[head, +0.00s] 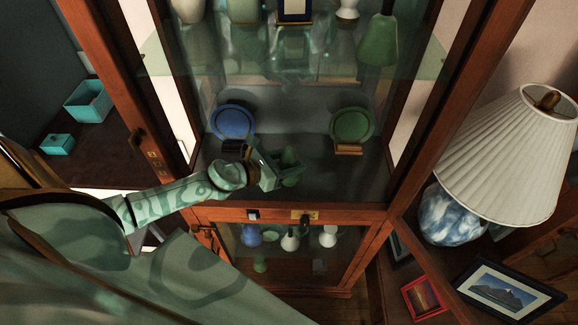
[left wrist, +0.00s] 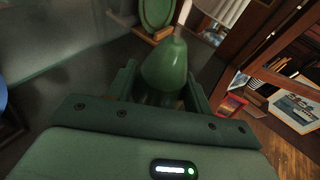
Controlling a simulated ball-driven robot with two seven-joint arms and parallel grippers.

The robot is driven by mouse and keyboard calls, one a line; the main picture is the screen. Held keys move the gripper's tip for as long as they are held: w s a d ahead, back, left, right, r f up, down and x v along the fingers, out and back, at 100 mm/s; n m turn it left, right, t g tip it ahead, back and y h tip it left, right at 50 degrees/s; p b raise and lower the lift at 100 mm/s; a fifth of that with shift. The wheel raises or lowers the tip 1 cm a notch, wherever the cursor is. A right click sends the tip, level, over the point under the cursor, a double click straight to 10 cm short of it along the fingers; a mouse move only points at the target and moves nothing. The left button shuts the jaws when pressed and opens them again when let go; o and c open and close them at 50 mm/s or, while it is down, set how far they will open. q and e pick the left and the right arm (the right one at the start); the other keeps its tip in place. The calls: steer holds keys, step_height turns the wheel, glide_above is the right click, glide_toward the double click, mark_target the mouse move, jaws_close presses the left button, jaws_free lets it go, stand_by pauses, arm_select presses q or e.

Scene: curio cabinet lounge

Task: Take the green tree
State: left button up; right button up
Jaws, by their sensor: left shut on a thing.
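The green tree (left wrist: 165,66) is a smooth, tapered, pear-like green piece. My left gripper (head: 284,172) is shut on it, with one finger on each side in the left wrist view (left wrist: 158,92). In the head view the tree (head: 290,157) shows small at the fingertips, partly hidden by the gripper. It is over the front of the cabinet's lower glass-walled shelf (head: 330,182); I cannot tell whether its base touches the shelf. My right gripper is in neither view.
Behind stand a blue plate (head: 235,122) and a green plate (head: 351,126) on stands. A green vase (head: 379,40) and other pieces fill the shelf above. Wooden cabinet posts flank the opening. A lamp (head: 515,150) and framed pictures (head: 507,290) are at the right.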

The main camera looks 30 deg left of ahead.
mark_target(288, 148)
arm_select(q)
steer(key=shift+r, duration=0.1)
step_height(288, 148, up, 10)
steer(key=p, duration=0.9)
steer(key=shift+p, duration=0.35)
steer(key=o, duration=0.3)
steer(key=c, duration=0.5)
